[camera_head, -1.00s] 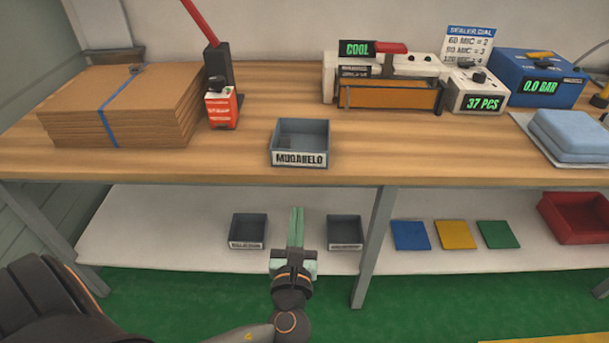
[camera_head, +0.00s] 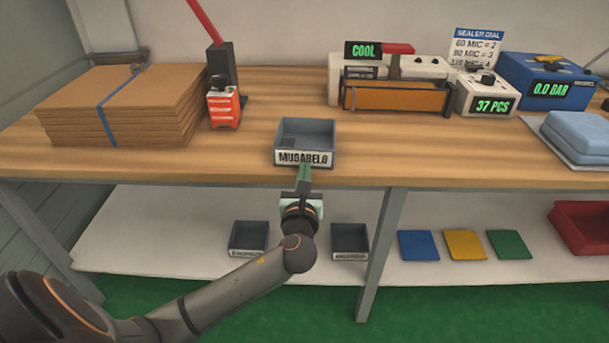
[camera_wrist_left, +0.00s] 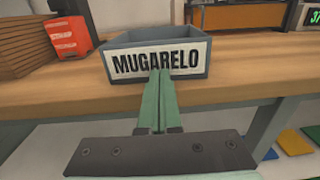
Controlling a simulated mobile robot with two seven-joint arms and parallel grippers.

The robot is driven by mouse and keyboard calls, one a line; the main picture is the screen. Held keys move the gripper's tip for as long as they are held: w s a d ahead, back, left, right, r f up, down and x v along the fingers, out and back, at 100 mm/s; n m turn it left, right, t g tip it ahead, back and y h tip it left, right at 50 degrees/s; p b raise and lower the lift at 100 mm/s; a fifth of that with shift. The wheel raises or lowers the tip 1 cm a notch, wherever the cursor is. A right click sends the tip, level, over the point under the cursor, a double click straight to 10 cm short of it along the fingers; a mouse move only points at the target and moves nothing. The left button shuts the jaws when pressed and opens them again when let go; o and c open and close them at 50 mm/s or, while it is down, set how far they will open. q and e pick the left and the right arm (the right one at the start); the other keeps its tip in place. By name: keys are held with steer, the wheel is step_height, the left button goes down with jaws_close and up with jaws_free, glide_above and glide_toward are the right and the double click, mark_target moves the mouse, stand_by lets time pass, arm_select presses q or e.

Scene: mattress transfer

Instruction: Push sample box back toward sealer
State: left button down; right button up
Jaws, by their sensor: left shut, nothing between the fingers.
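The sample box is a grey open-topped box (camera_head: 320,132) labelled MUGARELO, standing near the front edge of the wooden bench. It also shows in the left wrist view (camera_wrist_left: 195,40). My left gripper (camera_head: 303,172) is shut and empty. Its green fingers (camera_wrist_left: 159,78) point at the box's front label and overlap its lower edge; I cannot tell whether they touch it. The sealer (camera_head: 398,95), with an orange-brown front, a red handle and a COOL display, stands behind and to the right of the box. My right gripper is not in view.
A cardboard stack (camera_head: 122,105) and a red-and-white carton (camera_head: 223,108) stand left of the box. A counter box (camera_head: 485,95) reading 37 PCS is right of the sealer. Bench top between box and sealer is clear. Two grey boxes sit on the lower shelf (camera_head: 180,235).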

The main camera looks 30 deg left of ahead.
mark_target(306, 156)
arm_select(q)
steer(key=shift+w, duration=0.1)
steer(key=shift+w+a+r+p, duration=0.2)
steer(key=shift+w+a+p, duration=0.05)
steer(key=shift+w+p, duration=0.05)
steer(key=p+x, duration=0.1)
steer(key=x, duration=0.3)
steer(key=shift+w+a+f, duration=0.1)
steer(key=shift+w+a, duration=0.1)
steer(key=shift+w, duration=0.15)
steer(key=shift+w+a, duration=0.15)
steer(key=shift+w, duration=0.15)
steer(key=shift+f, duration=0.1)
